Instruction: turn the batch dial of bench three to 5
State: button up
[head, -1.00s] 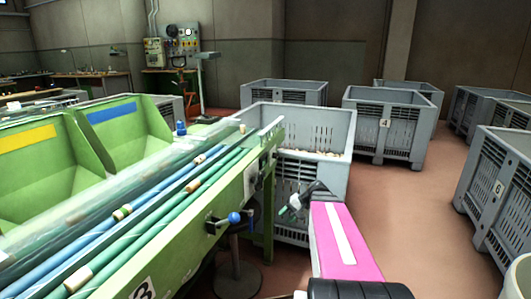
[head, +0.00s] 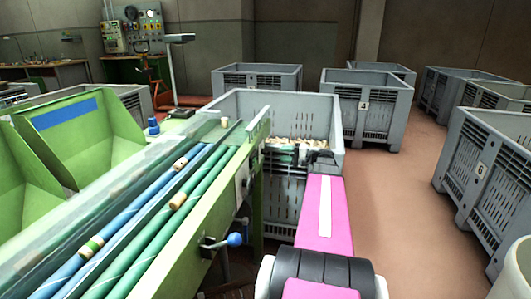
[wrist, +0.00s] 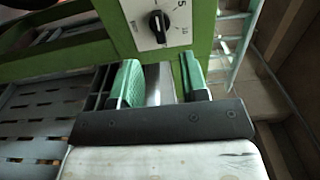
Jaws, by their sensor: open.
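The batch dial (wrist: 158,24) is a black knob on a white plate with printed marks, at the top of the wrist view. A 5 shows above it and another mark to its lower right; I cannot surely read its setting. In the head view a pale plate (head: 243,188) sits on the green side of the bench (head: 215,205). My gripper (wrist: 162,82) is open and empty, its green fingertips apart, just below the dial and not touching it in the wrist view. In the head view my gripper (head: 300,154) is partly hidden at the end of my pink arm.
A blue-knobbed lever (head: 235,240) sticks out of the bench side. A grey crate (head: 330,115) of corks stands behind my gripper. More crates, one marked 4 (head: 364,105) and one marked 6 (head: 482,170), stand right. Red floor (head: 400,200) between them is clear.

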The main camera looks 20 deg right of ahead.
aim_at(264, 151)
jog(key=x, duration=0.8)
jog(key=shift+w+a, duration=0.1)
jog(key=c, duration=0.6)
